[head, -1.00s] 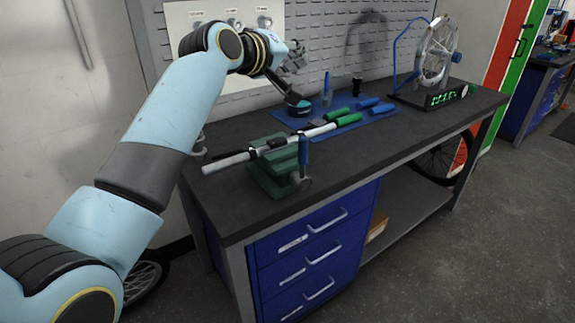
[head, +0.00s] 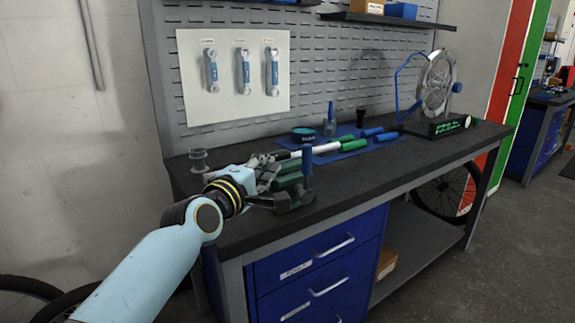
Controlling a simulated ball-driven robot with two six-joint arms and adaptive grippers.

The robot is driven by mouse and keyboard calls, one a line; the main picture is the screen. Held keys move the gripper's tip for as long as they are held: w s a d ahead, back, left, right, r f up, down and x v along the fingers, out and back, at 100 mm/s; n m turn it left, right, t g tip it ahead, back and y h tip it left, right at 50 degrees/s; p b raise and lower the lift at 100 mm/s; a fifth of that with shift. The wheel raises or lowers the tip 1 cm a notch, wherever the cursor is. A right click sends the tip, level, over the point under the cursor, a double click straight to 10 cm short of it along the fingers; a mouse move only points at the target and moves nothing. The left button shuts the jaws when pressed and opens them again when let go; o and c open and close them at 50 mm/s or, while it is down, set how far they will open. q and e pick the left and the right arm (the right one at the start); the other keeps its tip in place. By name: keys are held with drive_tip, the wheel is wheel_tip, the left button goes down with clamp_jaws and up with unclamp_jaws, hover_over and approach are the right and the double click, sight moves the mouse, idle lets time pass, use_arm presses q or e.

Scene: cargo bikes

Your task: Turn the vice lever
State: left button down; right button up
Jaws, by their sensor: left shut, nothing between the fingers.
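The green vice (head: 292,196) stands at the front left of the dark workbench. Its lever has an upright blue handle (head: 306,162) on the vice's near right side. A handlebar (head: 327,147) with a white tube and green grip passes over the vice; its left end is hidden behind my gripper. My left gripper (head: 268,164) is shut and empty, at the left of the vice and overlapping it in the picture. I cannot tell whether it touches the vice. The lever handle is apart from it, to the right. My right gripper is not in view.
A blue mat (head: 345,153) with grips and a round teal tin (head: 302,134) lies behind the vice. A wheel stand (head: 437,127) is at the far right. A grey spool-shaped part (head: 199,160) stands at the left. The bench front right of the vice is clear.

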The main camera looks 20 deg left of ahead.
sight(306, 175)
use_arm(q)
drive_tip(key=w+d, duration=0.3)
drive_tip(key=w, duration=0.1)
drive_tip(key=shift+d, duration=0.15)
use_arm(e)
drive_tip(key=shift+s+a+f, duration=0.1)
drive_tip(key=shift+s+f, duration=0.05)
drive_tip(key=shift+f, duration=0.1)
use_arm(q)
drive_tip(key=shift+w+d+r+p, duration=0.3)
drive_tip(key=shift+w+r, duration=0.1)
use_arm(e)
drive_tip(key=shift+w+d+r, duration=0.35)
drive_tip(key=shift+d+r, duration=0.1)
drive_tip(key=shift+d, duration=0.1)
